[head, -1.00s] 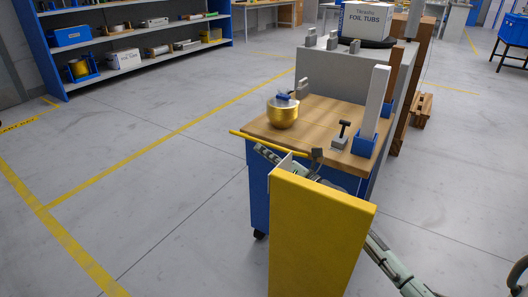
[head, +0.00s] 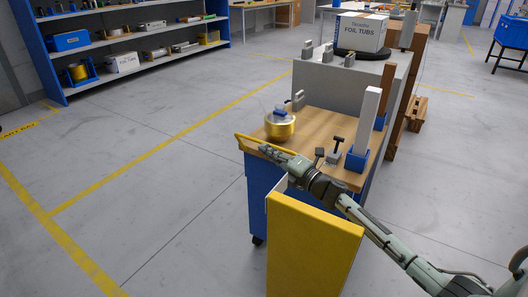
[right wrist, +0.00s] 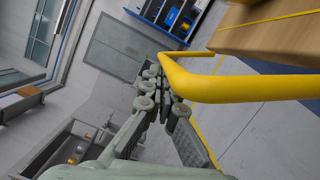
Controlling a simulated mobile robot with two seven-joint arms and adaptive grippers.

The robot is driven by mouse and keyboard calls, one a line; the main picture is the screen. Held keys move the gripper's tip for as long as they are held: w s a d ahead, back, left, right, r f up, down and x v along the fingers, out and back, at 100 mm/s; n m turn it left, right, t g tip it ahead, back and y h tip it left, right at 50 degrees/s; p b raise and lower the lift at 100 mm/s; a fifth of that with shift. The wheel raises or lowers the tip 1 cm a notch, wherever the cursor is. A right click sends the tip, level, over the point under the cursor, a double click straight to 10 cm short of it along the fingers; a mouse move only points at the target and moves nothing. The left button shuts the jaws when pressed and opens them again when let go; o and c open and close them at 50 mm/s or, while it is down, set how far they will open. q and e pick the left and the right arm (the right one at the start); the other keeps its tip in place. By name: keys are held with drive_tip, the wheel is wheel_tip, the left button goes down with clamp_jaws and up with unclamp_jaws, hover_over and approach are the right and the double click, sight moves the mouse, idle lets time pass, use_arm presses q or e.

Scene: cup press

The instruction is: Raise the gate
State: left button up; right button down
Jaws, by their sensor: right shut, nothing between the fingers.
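In the right wrist view the bar (right wrist: 245,88) is a bent tube passing close by the fingertips. My right gripper (head: 268,151) reaches in from the right, low at the cart's front edge, beside the bar. Its fingers (right wrist: 165,105) are shut with nothing between them, and the bar lies outside them. I cannot tell whether they touch it. My left gripper is not in view.
A tall yellow panel (head: 312,245) stands in front of the cart, below my right arm. Open floor lies left.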

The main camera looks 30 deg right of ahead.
drive_tip(key=shift+w+d+r, duration=0.4)
drive_tip(key=shift+d+r, duration=0.2)
drive_tip(key=shift+d, duration=0.15)
drive_tip(key=shift+w+d+r, duration=0.15)
drive_tip(key=shift+w+d, duration=0.05)
drive_tip(key=shift+d, duration=0.15)
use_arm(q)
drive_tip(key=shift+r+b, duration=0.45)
use_arm(e)
drive_tip(key=shift+w+d+r, duration=0.25)
drive_tip(key=shift+w+d, duration=0.1)
drive_tip(key=shift+d, duration=0.2)
drive_tip(key=shift+w+d+r, duration=0.25)
drive_tip(key=shift+w+d, duration=0.05)
drive_tip(key=shift+d, duration=0.25)
